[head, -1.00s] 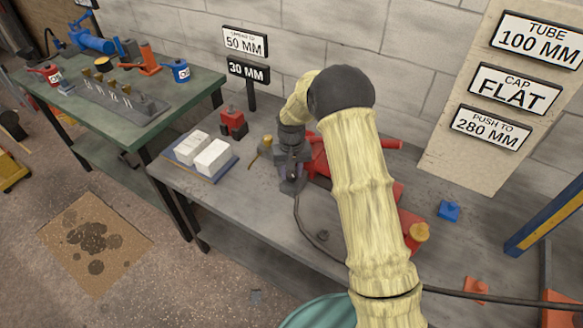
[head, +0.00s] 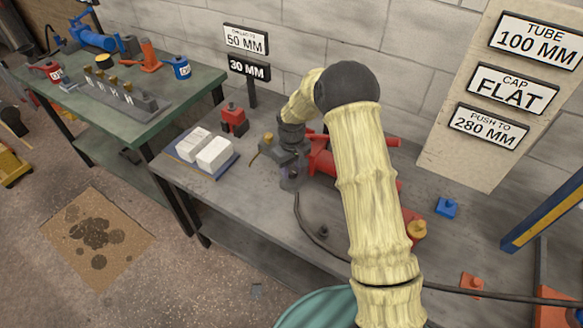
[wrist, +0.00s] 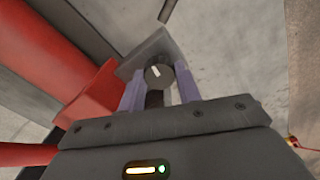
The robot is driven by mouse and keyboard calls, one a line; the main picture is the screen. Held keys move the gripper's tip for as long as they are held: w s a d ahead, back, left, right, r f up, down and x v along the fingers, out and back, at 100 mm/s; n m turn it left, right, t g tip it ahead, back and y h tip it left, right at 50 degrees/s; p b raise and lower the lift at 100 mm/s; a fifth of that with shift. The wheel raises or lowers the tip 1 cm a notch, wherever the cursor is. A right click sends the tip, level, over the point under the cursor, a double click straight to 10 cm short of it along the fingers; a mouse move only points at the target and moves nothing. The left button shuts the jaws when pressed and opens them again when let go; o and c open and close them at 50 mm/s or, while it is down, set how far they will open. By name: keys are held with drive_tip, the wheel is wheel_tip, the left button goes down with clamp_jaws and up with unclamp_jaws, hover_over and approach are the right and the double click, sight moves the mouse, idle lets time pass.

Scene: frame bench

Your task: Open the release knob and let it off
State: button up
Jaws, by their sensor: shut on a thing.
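The release knob (wrist: 158,72) is a small dark round knob with a white mark, on a grey block (wrist: 137,50) at the end of a red pump body (wrist: 52,48). My gripper (wrist: 160,85) has its two purple fingers on either side of the knob, shut on it. In the head view my gripper (head: 291,178) is low over the bench at the left end of the red pump (head: 322,162). The knob is hidden there by the gripper, and my arm covers much of the pump.
A black hose (head: 304,224) runs along the bench front. A sign post (head: 252,94) stands behind. A blue block (head: 447,207) lies at the right.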

sight(292, 171)
drive_tip(key=o, duration=1)
drive_tip(key=shift+c, duration=0.2)
wheel_tip(292, 171, up, 18)
drive_tip(key=shift+f, duration=0.25)
